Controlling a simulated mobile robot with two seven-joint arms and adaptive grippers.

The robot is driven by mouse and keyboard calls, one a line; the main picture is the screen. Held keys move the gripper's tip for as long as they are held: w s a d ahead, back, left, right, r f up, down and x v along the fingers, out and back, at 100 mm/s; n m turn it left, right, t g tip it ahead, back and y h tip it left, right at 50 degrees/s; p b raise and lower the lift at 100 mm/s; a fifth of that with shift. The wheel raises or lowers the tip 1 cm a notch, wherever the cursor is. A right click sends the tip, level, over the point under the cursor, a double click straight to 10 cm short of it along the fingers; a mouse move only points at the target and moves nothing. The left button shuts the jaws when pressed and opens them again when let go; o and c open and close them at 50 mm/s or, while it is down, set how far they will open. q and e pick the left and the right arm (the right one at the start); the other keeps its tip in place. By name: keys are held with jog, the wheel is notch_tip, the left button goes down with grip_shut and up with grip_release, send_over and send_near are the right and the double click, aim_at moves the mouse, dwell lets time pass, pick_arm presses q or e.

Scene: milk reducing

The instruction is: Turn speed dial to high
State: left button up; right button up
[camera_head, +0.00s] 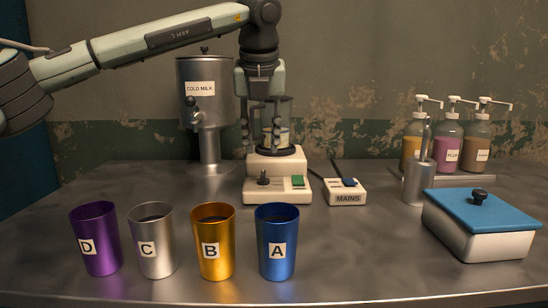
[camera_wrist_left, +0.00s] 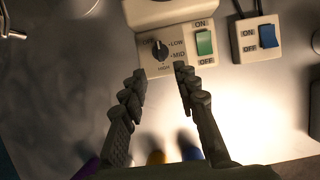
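The speed dial (camera_head: 263,177) is a small dark knob on the left of the cream control panel (camera_head: 277,197) at the front of the machine. In the left wrist view the dial (camera_wrist_left: 160,51) is ringed by OFF, LOW, MID and HIGH, and its pale mark appears to point up-left toward OFF. My left gripper (camera_head: 262,145) points down above the panel, in front of the glass jar (camera_head: 285,110). In the left wrist view its two fingers (camera_wrist_left: 160,72) are apart and empty, with the dial just beyond and between the tips. My right gripper is not in view.
A green ON/OFF switch (camera_head: 298,181) sits right of the dial. A MAINS box (camera_head: 345,193) with a blue switch stands further right. Several cups, including blue cup A (camera_head: 277,243), stand in front. The cold milk dispenser (camera_head: 205,90) is behind left; a blue-lidded box (camera_head: 478,222) is at right.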

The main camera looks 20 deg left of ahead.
aim_at(263, 173)
pick_arm(q)
jog(key=x, duration=0.7)
jog(key=shift+w+a+f, duration=0.1)
jog(key=shift+w+f, duration=0.15)
jog(key=shift+w, duration=0.15)
jog(key=shift+c, duration=0.6)
grip_shut()
